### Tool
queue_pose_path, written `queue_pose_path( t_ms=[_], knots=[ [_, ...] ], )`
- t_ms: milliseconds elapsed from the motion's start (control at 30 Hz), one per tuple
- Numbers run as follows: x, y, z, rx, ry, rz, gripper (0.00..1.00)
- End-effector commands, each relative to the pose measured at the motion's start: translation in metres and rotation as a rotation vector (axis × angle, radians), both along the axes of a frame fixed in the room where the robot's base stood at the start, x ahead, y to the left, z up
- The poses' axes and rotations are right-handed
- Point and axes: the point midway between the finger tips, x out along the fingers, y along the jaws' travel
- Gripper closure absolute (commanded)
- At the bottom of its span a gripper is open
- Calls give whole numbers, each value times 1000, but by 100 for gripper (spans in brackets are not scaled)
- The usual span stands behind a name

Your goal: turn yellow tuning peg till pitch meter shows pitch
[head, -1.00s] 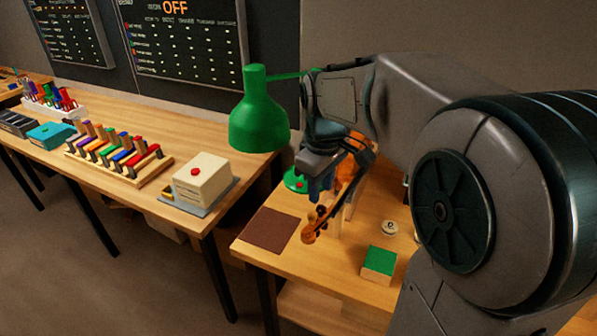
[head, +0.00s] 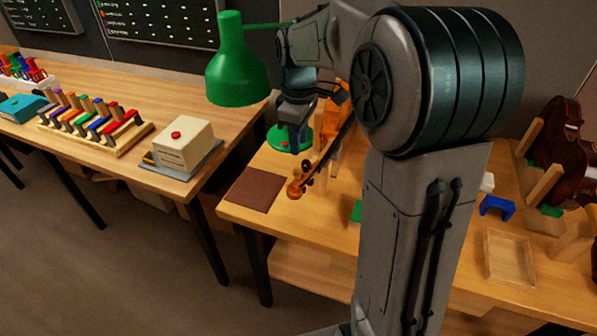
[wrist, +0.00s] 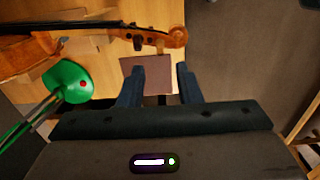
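An orange-brown violin (head: 335,118) is held over the bench, with its neck and scroll (head: 295,187) reaching toward the front left. In the wrist view its scroll (wrist: 177,37) and dark pegs (wrist: 137,42) show at the top, beyond my fingertips. I cannot make out a yellow peg in either view. I cannot pick out a pitch meter. My gripper (head: 293,145) is behind and above the scroll in the head view. In the wrist view my gripper (wrist: 158,80) has its two dark fingers well apart with nothing held between them.
A green lamp (head: 238,65) stands close left of my arm, its round base (head: 283,138) near the gripper. A brown mat (head: 254,188) lies at the bench's left end. A shallow wooden tray (head: 510,258), a blue piece (head: 497,207) and a dark violin (head: 560,140) are at right.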

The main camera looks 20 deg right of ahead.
Motion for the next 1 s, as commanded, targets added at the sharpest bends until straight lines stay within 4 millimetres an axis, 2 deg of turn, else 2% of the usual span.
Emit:
queue_pose_path(
  t_ms=[33, 500, 667, 933, 967, 1000],
  knots=[
    [0, 0, -14, 1, 1, 0, 69],
    [0, 0, -75, 0, 0, -1, 69],
    [0, 0, -82, 0, 0, -1, 69],
    [0, 0, -82, 0, 0, -1, 69],
    [0, 0, -82, 0, 0, -1, 72],
    [0, 0, -82, 0, 0, -1, 83]
  ],
)
